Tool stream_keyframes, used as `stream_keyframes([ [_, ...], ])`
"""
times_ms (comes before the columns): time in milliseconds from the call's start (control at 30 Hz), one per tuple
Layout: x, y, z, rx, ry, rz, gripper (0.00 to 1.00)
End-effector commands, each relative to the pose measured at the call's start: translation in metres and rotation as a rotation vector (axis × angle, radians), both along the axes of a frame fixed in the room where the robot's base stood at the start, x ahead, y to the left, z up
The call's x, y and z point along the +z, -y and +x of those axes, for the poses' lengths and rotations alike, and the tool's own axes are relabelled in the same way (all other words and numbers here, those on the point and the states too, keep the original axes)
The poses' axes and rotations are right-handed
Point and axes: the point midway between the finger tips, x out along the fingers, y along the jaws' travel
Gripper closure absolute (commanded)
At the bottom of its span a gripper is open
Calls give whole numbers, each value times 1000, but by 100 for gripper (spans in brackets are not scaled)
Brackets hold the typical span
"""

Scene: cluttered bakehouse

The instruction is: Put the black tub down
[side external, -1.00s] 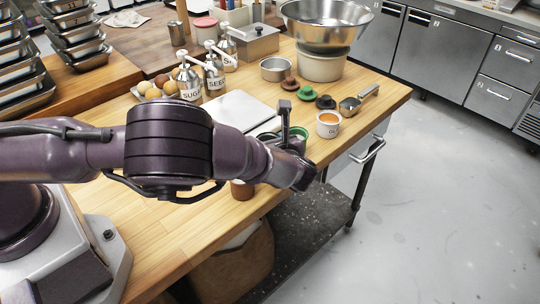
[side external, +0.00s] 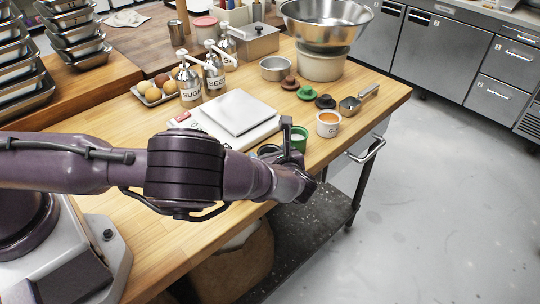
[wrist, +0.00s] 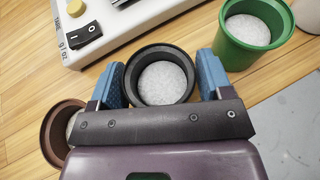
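The black tub (wrist: 135,90), filled with white grains, is between the two blue finger pads of my gripper (wrist: 161,78) in the wrist view. The pads appear to touch its sides. In the side view only part of the tub's rim (side external: 267,150) shows, beside a finger of my gripper (side external: 281,146). It looks upright and low over the wooden counter. Whether its base touches the wood is hidden.
A green tub (wrist: 247,52) stands close to the right finger, and a brown tub (wrist: 52,130) close to the left. The white scale (side external: 228,130) is behind. An orange-filled cup (side external: 328,129) and several lids (side external: 306,93) lie to the right, near the counter's edge.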

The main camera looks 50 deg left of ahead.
Motion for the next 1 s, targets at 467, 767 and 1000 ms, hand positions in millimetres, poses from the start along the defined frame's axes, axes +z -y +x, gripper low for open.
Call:
stream_keyframes([
  [467, 28, 56, -22, -4, 2, -3, 28],
  [767, 46, 97, -39, -1, 2, 0, 28],
  [1000, 50, 103, -42, 0, 2, 1, 28],
])
